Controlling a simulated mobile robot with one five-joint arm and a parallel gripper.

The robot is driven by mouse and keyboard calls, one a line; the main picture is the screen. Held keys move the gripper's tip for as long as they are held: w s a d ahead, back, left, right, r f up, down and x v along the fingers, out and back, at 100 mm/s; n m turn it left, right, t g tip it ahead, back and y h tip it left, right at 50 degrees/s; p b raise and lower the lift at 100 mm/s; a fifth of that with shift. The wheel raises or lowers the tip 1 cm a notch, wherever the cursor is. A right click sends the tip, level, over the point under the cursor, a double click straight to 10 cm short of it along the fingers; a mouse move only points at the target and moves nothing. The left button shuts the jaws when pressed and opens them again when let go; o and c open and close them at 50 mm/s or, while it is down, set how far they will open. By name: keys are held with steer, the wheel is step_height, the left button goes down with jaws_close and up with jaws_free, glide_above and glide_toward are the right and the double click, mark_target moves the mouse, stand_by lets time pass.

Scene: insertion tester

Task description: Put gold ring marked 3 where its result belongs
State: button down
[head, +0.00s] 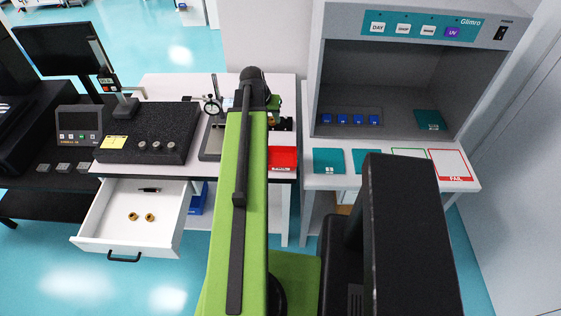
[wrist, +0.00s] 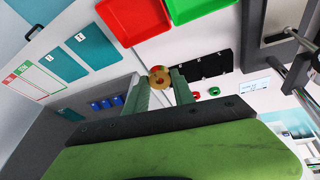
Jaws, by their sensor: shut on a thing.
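My gripper (wrist: 158,77) shows in the wrist view with its green fingers closed on a gold ring (wrist: 160,83). The ring sits between the fingertips, its hole facing the camera; I cannot read a number on it. A red tray (wrist: 134,18) and a green tray (wrist: 196,8) lie beyond the fingertips, apart from the ring. In the head view my arm hides the gripper and the held ring. The red tray (head: 282,158) shows there at the right end of the middle bench. Two more gold rings (head: 141,217) lie in the open drawer (head: 108,240).
A black slotted strip (wrist: 199,66) lies on the bench near the gripper, with small red and green rings (wrist: 205,93) close by. A dial gauge (head: 212,106) stands on the bench. A grey booth (head: 330,65) stands at right, with teal mats and a FAIL-marked area (head: 452,165) before it.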

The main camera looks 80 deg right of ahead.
steer(key=s+a+f+m+y+b, duration=0.35)
steer(key=s+a+m, duration=0.7)
steer(key=s, duration=0.45)
steer(key=b, duration=0.6)
glide_above(282, 161)
steer(key=shift+h, duration=0.35)
step_height(282, 161, down, 8)
steer(key=shift+r, duration=0.1)
steer(key=shift+w, duration=0.25)
step_height(282, 161, down, 4)
steer(key=b, duration=0.4)
steer(key=shift+f, duration=0.2)
steer(key=shift+r, duration=0.25)
steer(key=shift+f, duration=0.2)
steer(key=c, duration=1.1)
jaws_free()
steer(key=shift+o, duration=0.2)
steer(key=shift+r, duration=0.1)
